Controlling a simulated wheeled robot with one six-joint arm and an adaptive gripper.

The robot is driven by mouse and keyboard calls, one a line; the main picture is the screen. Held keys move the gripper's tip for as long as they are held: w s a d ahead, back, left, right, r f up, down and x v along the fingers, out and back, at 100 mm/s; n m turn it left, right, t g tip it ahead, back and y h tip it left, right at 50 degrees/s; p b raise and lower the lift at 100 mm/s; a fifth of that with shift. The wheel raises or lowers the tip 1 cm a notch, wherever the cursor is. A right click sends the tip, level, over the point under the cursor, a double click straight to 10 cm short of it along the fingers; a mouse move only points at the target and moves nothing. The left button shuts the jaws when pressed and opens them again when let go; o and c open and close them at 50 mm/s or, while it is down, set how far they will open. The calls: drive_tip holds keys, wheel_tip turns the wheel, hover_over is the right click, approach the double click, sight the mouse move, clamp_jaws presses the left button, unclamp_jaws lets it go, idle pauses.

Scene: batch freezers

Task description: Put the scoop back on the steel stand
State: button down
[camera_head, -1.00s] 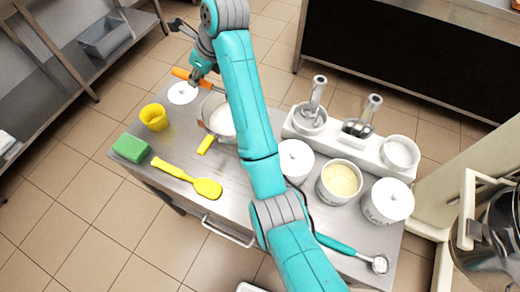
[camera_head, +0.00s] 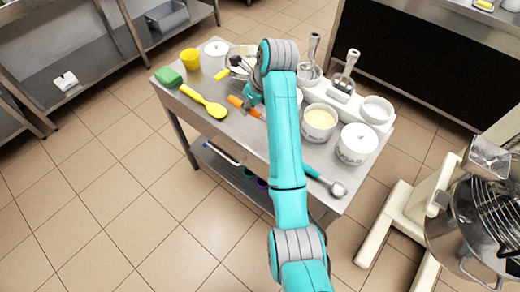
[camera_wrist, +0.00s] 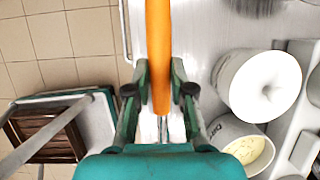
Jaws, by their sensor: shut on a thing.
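My gripper (camera_head: 253,98) is shut on an orange handle (camera_head: 236,101) above the steel table's top (camera_head: 256,133). In the wrist view the orange handle (camera_wrist: 158,50) runs from the top edge to between my fingers (camera_wrist: 160,92). The working end of this tool is out of sight, so I cannot tell its shape. No separate steel stand is clear to me; a white rack (camera_head: 345,97) at the back holds upright metal tools (camera_head: 312,53).
A mixer (camera_head: 480,210) stands at the right.

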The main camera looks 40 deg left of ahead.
sight(260, 115)
drive_tip(key=f, duration=0.4)
drive_tip(key=shift+d+f, duration=0.2)
drive_tip(key=shift+f, duration=2.8)
drive_tip(key=shift+f, duration=0.1)
drive_tip(key=c, duration=1)
unclamp_jaws()
drive_tip(key=shift+a, duration=0.1)
drive_tip(key=v, duration=1.2)
